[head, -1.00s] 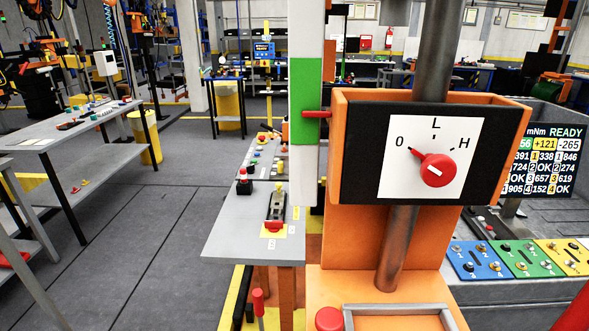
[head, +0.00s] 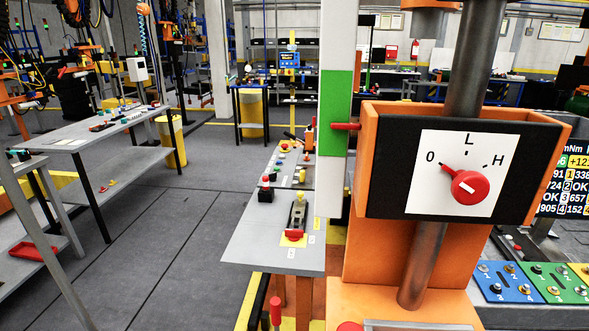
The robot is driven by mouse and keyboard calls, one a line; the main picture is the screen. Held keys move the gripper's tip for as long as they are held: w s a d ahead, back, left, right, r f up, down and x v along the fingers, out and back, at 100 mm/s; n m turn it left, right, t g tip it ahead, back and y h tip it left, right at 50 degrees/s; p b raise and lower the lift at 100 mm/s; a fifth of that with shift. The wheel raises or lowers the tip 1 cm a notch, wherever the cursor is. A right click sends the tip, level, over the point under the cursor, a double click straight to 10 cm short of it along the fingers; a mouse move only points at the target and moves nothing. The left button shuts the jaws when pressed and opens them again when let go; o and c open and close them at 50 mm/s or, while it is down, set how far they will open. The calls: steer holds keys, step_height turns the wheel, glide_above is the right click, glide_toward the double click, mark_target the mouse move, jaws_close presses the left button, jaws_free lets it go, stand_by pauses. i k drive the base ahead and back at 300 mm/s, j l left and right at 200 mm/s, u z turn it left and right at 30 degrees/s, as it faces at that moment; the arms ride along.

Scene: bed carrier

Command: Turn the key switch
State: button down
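No part that I can surely call the key switch shows in the head view. The clearest switch is a red round knob (head: 469,187) on a white dial plate (head: 432,200) marked 0, L and H. The plate sits on a black panel face (head: 385,185) in an orange housing (head: 367,140). Small metal switches stand on a blue panel (head: 512,290) and a green panel (head: 568,292) at lower right, too small to tell their kind. My gripper is not in view.
A metal post (head: 470,60) and a green-and-white column (head: 334,105) stand close by. The grey floor (head: 175,245) at left is clear between tables.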

mark_target(272, 177)
steer(key=j, duration=0.8)
steer(key=k+j, duration=0.15)
steer(key=j, duration=0.65)
steer(key=i+j+z, duration=0.1)
steer(key=j, duration=0.8)
steer(key=i+j+z, duration=0.15)
steer(key=j, duration=0.75)
steer(key=j+z, duration=0.1)
steer(key=j, duration=0.8)
steer(key=i+j, duration=0.2)
steer(key=j, duration=0.15)
steer(key=i+j+z, duration=0.1)
steer(key=i+j, duration=0.35)
steer(key=j, duration=0.3)
steer(key=i+j+z, duration=0.15)
steer(key=j, duration=0.2)
steer(key=i+j, duration=0.25)
steer(key=j, duration=0.15)
steer(key=i+j+z, duration=0.1)
steer(key=i+j, duration=0.6)
steer(key=i, duration=0.2)
steer(key=i+j+z, duration=0.15)
steer(key=i+j, duration=0.6)
steer(key=i, duration=0.15)
